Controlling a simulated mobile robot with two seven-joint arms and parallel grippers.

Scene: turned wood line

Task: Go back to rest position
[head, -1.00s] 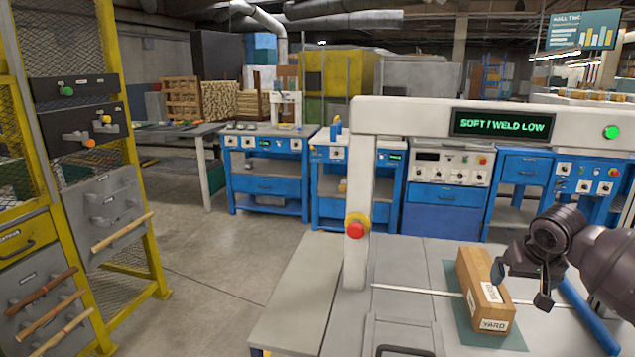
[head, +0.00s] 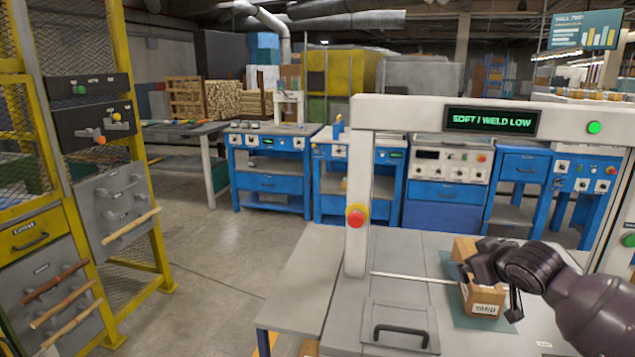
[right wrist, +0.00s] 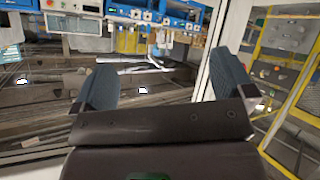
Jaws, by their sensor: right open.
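My right gripper (head: 490,285) reaches in from the right in the head view, in front of a cardboard box labelled YARD. The box (head: 486,303) stands on a dark green mat (head: 445,262) on the grey table, partly hidden by my gripper. In the right wrist view my right gripper (right wrist: 170,90) has its two fingers wide apart with nothing between them. The head view does not show whether it touches the box. My left gripper is not in view.
A white frame (head: 357,190) with a SOFT / WELD LOW display (head: 491,121) and a red button (head: 355,215) spans the table (head: 300,290). A yellow rack (head: 150,220) with wooden rods stands at the left. Blue workbenches (head: 268,182) line the back. Open floor lies between.

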